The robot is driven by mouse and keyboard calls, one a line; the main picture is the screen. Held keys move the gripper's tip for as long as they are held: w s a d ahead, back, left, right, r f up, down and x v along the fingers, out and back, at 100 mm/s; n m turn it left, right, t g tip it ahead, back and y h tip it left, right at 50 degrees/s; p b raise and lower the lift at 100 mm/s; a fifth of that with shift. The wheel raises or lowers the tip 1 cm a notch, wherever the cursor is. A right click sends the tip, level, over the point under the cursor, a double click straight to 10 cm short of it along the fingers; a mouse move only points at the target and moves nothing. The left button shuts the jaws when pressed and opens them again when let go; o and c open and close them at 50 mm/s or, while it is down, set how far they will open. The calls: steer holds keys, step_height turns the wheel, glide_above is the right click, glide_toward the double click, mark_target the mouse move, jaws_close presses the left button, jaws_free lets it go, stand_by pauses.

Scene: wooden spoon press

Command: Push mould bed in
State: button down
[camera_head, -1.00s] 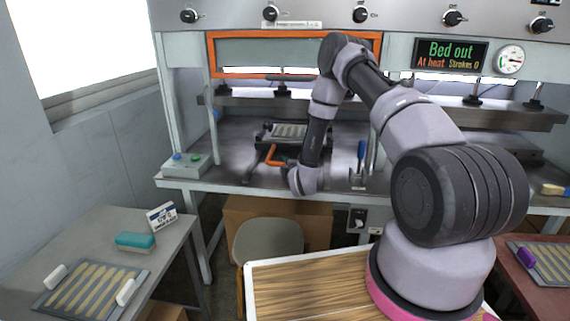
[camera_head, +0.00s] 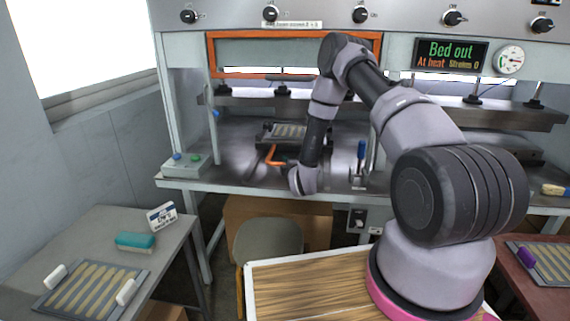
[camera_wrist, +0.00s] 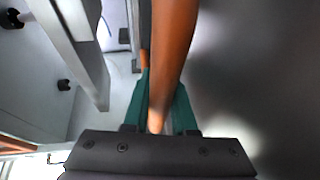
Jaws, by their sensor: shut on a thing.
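The mould bed (camera_head: 287,131) sits on the press table at the front of the press, with light spoon shapes lying in it. Its orange handle (camera_head: 271,155) points toward the front. In the wrist view the orange bar (camera_wrist: 174,50) runs up between the green fingers of my gripper (camera_wrist: 172,112). My gripper is shut on this handle. In the head view my gripper is mostly hidden behind my own wrist, just right of the handle. The display (camera_head: 451,55) reads "Bed out", "At heat", "Strokes 0".
An orange-framed guard (camera_head: 230,72) is above the bed. A blue-handled lever (camera_head: 361,150) stands right of my wrist, and a button box (camera_head: 187,165) stands at the left. A side table (camera_head: 75,240) holds a spoon tray and a teal brush (camera_head: 135,241). A stool (camera_head: 268,240) is below.

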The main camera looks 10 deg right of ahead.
stand_by(0.4)
steer(key=shift+w+d+r, duration=0.1)
steer(key=shift+w+d, duration=0.15)
steer(key=shift+w, duration=0.45)
steer(key=shift+w+d, duration=0.25)
steer(key=shift+w, duration=0.45)
steer(key=c, duration=1)
jaws_free()
steer(key=shift+w, duration=0.1)
steer(key=v, duration=1.1)
steer(key=shift+w, duration=0.1)
